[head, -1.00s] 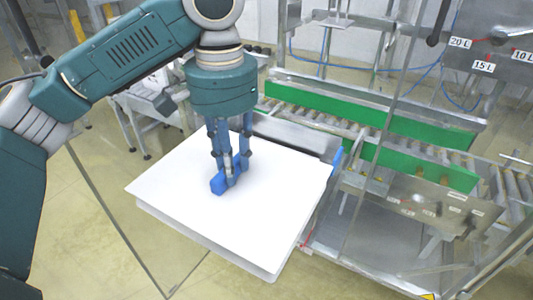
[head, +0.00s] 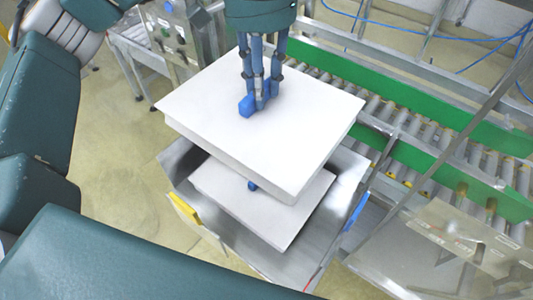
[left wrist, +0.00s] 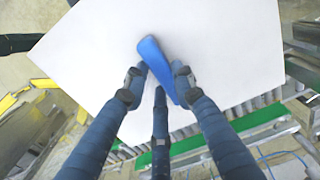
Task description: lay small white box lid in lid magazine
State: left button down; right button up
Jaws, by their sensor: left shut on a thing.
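My left gripper (head: 262,95) is shut on the blue handle (head: 247,106) of a white box lid (head: 310,115). The lid hangs roughly level in the air. In the left wrist view the fingers (left wrist: 160,82) close around the blue handle (left wrist: 153,60) on the white lid (left wrist: 215,45). The lid magazine (head: 180,163) is an open metal tray below the held lid. Another white lid (head: 283,222) lies in it, with part of a blue handle (head: 252,185) showing. The held lid hides the back of the magazine. My right gripper is out of view.
A roller conveyor (head: 365,100) with green side guides (head: 430,82) runs behind and to the right. A yellow part (head: 184,208) sits at the magazine's left edge. A slanted metal panel (head: 460,235) stands at the right. Open floor (head: 115,170) lies to the left.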

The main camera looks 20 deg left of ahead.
aim_at(260, 116)
pick_arm(q)
jog(key=f, duration=0.4)
jog(key=s+f, duration=0.1)
jog(key=f, duration=0.1)
jog(key=shift+f, duration=0.25)
jog(key=f+p, duration=0.1)
jog(key=f, duration=0.7)
jog(key=f+p, duration=0.1)
jog(key=f, duration=0.3)
jog(key=shift+w+p, duration=0.3)
jog(key=shift+f, duration=0.25)
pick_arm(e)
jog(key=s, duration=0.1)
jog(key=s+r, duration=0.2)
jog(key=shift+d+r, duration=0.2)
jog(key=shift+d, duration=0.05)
